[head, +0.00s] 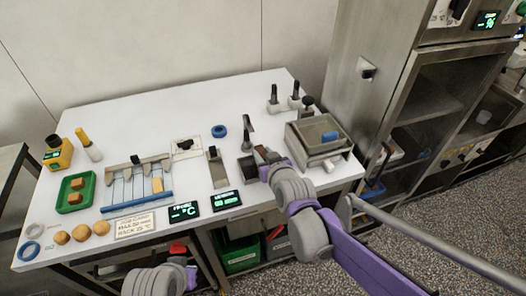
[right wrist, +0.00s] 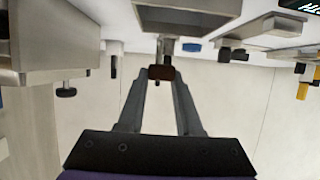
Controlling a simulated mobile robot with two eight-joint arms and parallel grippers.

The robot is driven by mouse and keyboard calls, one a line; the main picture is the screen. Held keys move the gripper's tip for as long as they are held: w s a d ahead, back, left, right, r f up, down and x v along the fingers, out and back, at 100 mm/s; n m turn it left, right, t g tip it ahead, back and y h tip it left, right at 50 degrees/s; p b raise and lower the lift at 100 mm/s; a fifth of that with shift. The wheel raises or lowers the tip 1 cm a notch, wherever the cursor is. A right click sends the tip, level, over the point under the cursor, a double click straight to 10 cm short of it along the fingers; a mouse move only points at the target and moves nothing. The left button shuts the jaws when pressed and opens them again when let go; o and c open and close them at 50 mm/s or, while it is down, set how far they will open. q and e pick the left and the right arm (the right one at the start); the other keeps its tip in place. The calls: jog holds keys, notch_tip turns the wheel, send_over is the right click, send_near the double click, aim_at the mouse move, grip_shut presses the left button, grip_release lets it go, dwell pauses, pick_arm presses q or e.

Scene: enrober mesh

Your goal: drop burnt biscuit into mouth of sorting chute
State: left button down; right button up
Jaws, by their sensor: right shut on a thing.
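My right gripper (head: 265,157) is shut on the burnt biscuit (right wrist: 161,72), a small dark brown block. In the right wrist view the biscuit sits between the two grey fingertips (right wrist: 160,80). In the head view the gripper is above the worktop, close to the right side of a small dark-topped metal box (head: 247,168), which looks like the sorting chute's mouth. A metal box also shows in the right wrist view (right wrist: 190,13), beyond the biscuit. I cannot tell whether they touch. Of my left arm only grey links show at the bottom; its gripper is out of view.
A grey metal basin (head: 300,136) with a blue object stands right of the gripper. A post (head: 248,130) stands behind the box. A blue ring (head: 219,131), a slotted rack (head: 138,187) and a green tray (head: 62,203) with a biscuit lie to the left.

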jog(key=shift+f, duration=0.15)
jog(key=o, duration=1.1)
jog(key=shift+c, duration=0.2)
jog(key=p+v, duration=0.1)
jog(key=v, duration=0.9)
jog(key=shift+s, duration=0.35)
jog(key=shift+d, duration=0.1)
jog(key=s+d+f+m+g+h+p, duration=0.1)
jog(key=s+d+f+g+h+p, duration=0.1)
jog(key=s+d, duration=0.5)
jog(key=s+d+f+m+g+h+p, duration=0.2)
jog(key=s+d+f+g, duration=0.3)
jog(key=s, duration=0.6)
jog(key=shift+d+f+m, duration=0.3)
jog(key=shift+d+f, duration=0.15)
jog(key=shift+d, duration=0.55)
